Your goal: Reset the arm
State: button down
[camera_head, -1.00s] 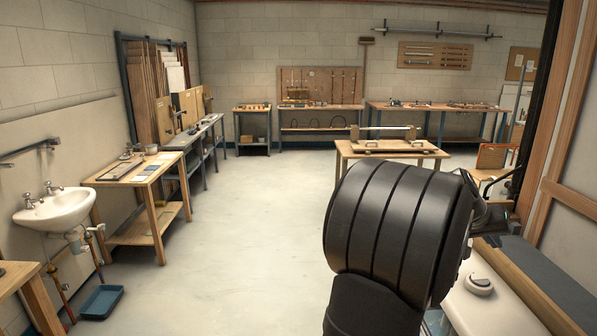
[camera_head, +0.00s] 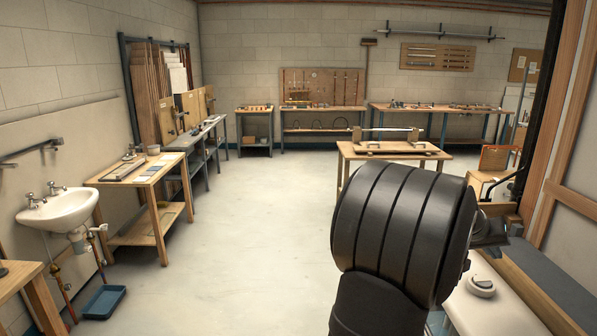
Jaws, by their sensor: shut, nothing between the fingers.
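My arm's thick black ribbed link fills the lower right of the head view, in front of the workbenches. A small dark part of my arm sticks out on its right side, partly hidden behind the link. I cannot make out any gripper fingers. The arm is raised, with its black link standing over a pale surface at the lower right.
A white sink (camera_head: 58,210) hangs on the left wall, with a blue tray (camera_head: 104,302) below. A wooden bench (camera_head: 125,183) stands beside it. A wooden table (camera_head: 432,156) stands behind my arm. A wooden frame (camera_head: 545,200) rises close on the right. The middle floor (camera_head: 255,220) is clear.

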jog(key=s+a+r+m+t+y, duration=0.25)
jog(key=s+r+m+y, duration=0.4)
jog(key=r+m, duration=0.4)
jog(key=w+a+f+m+y, duration=0.1)
jog(key=w+a+f, duration=0.1)
jog(key=w+f, duration=0.2)
jog(key=shift+f, duration=0.75)
dwell(0.7)
jog(key=c, duration=2.2)
grip_release()
jog(key=shift+y, duration=0.25)
dwell(1.5)
